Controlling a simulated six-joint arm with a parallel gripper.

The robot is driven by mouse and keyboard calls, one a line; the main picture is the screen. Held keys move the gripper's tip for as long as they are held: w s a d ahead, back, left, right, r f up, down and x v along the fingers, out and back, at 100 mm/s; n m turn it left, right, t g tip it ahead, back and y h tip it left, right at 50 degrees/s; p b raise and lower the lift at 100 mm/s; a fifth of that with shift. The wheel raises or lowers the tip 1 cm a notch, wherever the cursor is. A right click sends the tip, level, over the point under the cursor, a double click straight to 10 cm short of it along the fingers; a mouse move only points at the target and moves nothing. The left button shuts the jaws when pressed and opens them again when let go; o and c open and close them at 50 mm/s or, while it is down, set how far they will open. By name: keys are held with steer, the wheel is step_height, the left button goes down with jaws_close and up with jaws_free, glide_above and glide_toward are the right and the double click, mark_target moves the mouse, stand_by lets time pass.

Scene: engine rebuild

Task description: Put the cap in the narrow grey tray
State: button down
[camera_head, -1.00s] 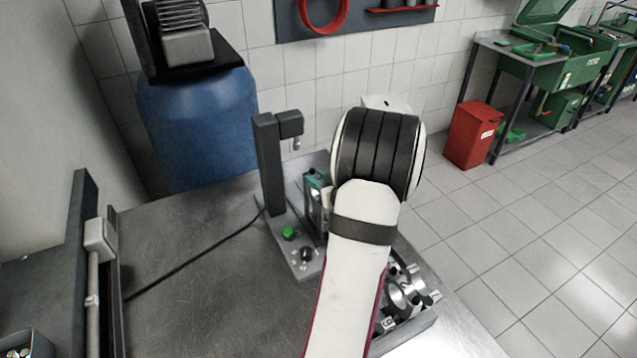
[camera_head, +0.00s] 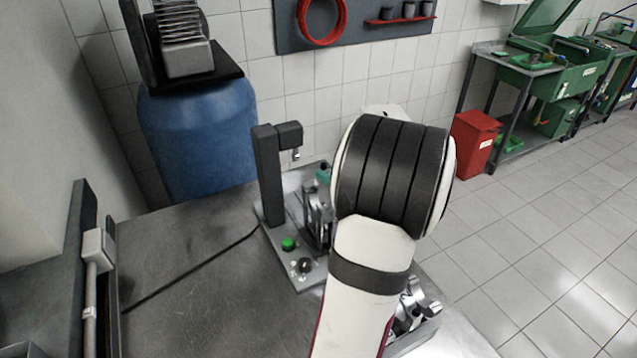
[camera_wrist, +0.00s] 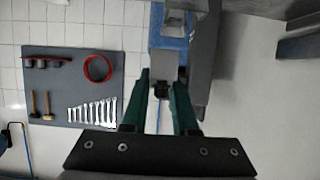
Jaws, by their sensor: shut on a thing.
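In the wrist view, my gripper (camera_wrist: 161,84) has two green fingers close together, with a grey block (camera_wrist: 163,68) between their tips. The block looks like the cap, though background behind it makes its outline hard to tell. A small dark patch shows at its lower edge. In the head view, my white and black wrist hides most of the gripper; a bit of teal shows to its left. A grey tray (camera_head: 427,331) with several shiny metal parts stands on the bench at the lower right, partly hidden by my arm. I cannot tell whether it is the narrow tray.
A dark press-like post (camera_head: 268,175) on a grey base with a green button (camera_head: 288,243) stands left of my arm. A blue barrel (camera_head: 198,135) stands behind the bench (camera_head: 200,300). The bench left of the base is clear except for a cable. A tool panel (camera_wrist: 70,88) hangs on the wall.

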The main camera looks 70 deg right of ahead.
steer(key=s+a+r, duration=0.2)
steer(key=s+r, duration=0.3)
steer(key=s, duration=0.3)
steer(key=w+d+r+m+g+h, duration=0.2)
steer(key=w+d+m+g, duration=0.2)
steer(key=w+d, duration=0.15)
step_height(320, 180, down, 5)
steer(key=s+d+m+g+h, duration=0.2)
steer(key=s+m+g, duration=0.1)
steer(key=m+g, duration=0.15)
steer(key=s+a+f+m+g+y, duration=0.2)
steer(key=s+a+f+m+g, duration=0.25)
steer(key=a+f, duration=0.3)
steer(key=s+a+f+m+g+y, duration=0.2)
steer(key=s+a+f+m+g, duration=0.1)
steer(key=a+f+m+g, duration=0.35)
steer(key=shift+n+t, duration=0.25)
steer(key=shift+n, duration=0.5)
steer(key=f, duration=1)
steer(key=shift+a+f, duration=0.15)
steer(key=shift+a, duration=0.15)
